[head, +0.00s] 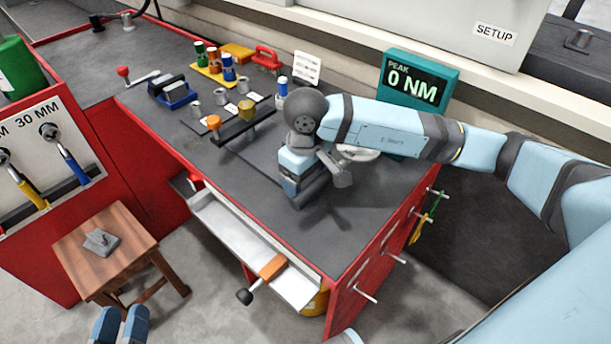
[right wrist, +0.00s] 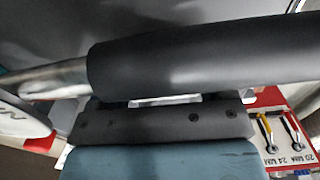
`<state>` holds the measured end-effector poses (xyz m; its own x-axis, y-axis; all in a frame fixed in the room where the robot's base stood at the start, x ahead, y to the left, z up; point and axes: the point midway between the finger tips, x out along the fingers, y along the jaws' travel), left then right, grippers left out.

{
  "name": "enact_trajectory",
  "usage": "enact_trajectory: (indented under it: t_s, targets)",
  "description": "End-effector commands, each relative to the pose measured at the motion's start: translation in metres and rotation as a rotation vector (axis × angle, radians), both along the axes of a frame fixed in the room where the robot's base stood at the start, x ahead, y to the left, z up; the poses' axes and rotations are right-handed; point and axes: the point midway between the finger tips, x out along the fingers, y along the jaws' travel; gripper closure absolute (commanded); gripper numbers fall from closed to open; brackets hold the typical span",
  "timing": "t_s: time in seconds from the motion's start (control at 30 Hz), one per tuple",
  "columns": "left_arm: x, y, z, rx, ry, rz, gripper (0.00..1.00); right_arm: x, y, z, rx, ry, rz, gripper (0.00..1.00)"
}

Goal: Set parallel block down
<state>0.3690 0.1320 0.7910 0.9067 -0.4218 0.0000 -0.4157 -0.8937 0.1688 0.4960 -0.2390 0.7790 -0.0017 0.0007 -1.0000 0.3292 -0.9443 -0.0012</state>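I cannot make out for certain which thing is the parallel block. A small grey metal piece (head: 101,242) lies on the wooden stool at the lower left. My right gripper (head: 302,193) is low over the bench top, tilted down; my arm and wrist hide much of what is around it. In the right wrist view a dark cylinder with a pale metal shaft (right wrist: 50,82) crosses the picture and hides the fingertips, so I cannot tell its grip.
The red-sided bench (head: 350,237) has an open drawer (head: 240,238) in front, with an orange-and-black handled tool across its edge. The front-right bench top is clear.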

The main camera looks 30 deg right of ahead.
Motion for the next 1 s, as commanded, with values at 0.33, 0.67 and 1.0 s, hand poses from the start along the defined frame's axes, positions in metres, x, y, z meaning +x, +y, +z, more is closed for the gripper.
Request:
enact_trajectory:
  t_s: [0.33,0.67,1.0]
  targets:
    - [0.000,-0.001,0.005,-0.004,-0.009,-0.001,0.61,0.000,0.000,0.000,0.000,0.000,0.000,0.00]
    - [0.003,0.002,-0.008,0.040,0.065,0.012,0.61,0.001,-0.001,0.042,-0.001,-0.004,0.000,0.00]
    - [-0.006,0.019,-0.043,0.128,0.201,0.040,0.61,0.001,0.000,0.108,0.000,-0.002,0.000,0.00]
